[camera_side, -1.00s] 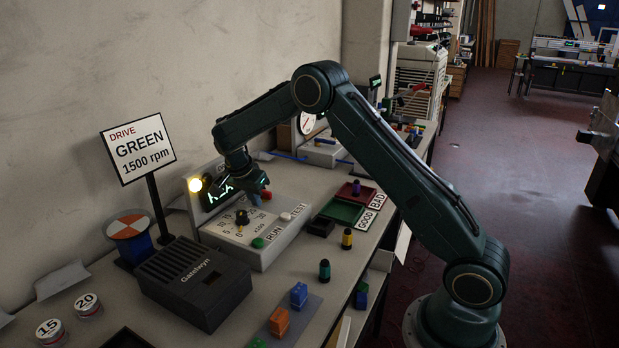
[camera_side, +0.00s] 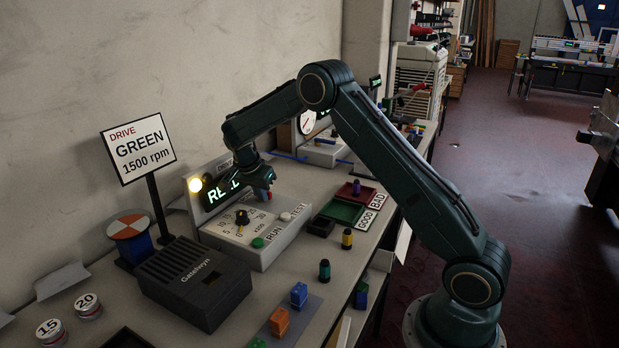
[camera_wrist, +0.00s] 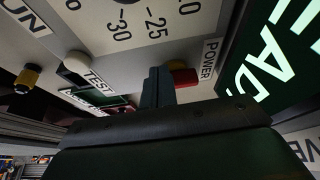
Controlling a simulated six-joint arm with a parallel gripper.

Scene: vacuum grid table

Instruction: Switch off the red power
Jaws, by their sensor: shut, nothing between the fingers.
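The red power switch (camera_wrist: 184,77) sits beside the POWER label (camera_wrist: 209,60) on the control box (camera_side: 275,247). In the side view the red switch (camera_side: 268,195) shows at the tip of my gripper (camera_side: 262,186). My gripper (camera_wrist: 156,86) is shut and empty. In the wrist view its fingers are close beside the switch, on its left; I cannot tell if they touch it. The lit green display (camera_wrist: 282,50) is at the right of the wrist view. In the side view this display (camera_side: 218,190) reads "RE", with the rest hidden by my gripper.
The box also has a dial (camera_side: 242,217), a green RUN button (camera_side: 258,243) and a white TEST button (camera_side: 286,217). Green (camera_side: 340,211) and red trays lie to the right.

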